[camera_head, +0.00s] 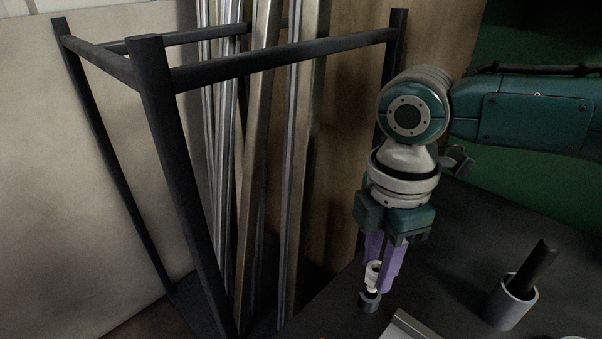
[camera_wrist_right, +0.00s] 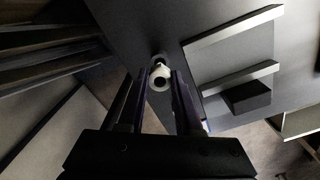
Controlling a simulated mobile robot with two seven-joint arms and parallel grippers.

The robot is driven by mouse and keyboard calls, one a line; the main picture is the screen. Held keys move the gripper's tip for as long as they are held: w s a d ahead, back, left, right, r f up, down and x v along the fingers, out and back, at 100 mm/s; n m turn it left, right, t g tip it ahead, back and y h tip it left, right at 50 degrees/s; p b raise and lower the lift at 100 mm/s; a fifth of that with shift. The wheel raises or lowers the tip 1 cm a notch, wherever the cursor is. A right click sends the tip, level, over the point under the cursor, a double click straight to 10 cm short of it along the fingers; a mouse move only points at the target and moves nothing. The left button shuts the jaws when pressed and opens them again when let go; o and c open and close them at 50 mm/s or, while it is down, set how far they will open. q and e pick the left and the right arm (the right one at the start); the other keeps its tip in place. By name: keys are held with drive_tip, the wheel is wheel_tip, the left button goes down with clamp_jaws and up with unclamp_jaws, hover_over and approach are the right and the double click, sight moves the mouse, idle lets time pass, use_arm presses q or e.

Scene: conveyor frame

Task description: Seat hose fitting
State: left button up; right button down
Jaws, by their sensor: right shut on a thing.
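A small white hose fitting (camera_head: 372,272) is between the purple fingers of my right gripper (camera_head: 380,274), which is shut on it and points down. The fitting also shows in the right wrist view (camera_wrist_right: 159,76), with a round opening facing the camera. Just under it in the head view is a small dark ring-like part (camera_head: 369,301) at the dark table's edge. The fitting's lower end is at or just above this part; I cannot tell whether it is seated. My left gripper is not in view.
A grey cup (camera_head: 508,308) holding a dark rod (camera_head: 533,268) stands on the dark table (camera_head: 450,270) at the right. A pale-edged piece (camera_head: 408,328) lies near the front. A dark metal rack (camera_head: 160,120) with long metal profiles (camera_head: 262,130) stands at the left.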

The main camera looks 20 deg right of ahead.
drive_tip(key=shift+f, duration=0.3)
drive_tip(key=shift+f+b, duration=0.95)
drive_tip(key=shift+f, duration=0.4)
drive_tip(key=c, duration=0.5)
unclamp_jaws()
wheel_tip(320, 180, up, 10)
drive_tip(key=shift+p, duration=1.15)
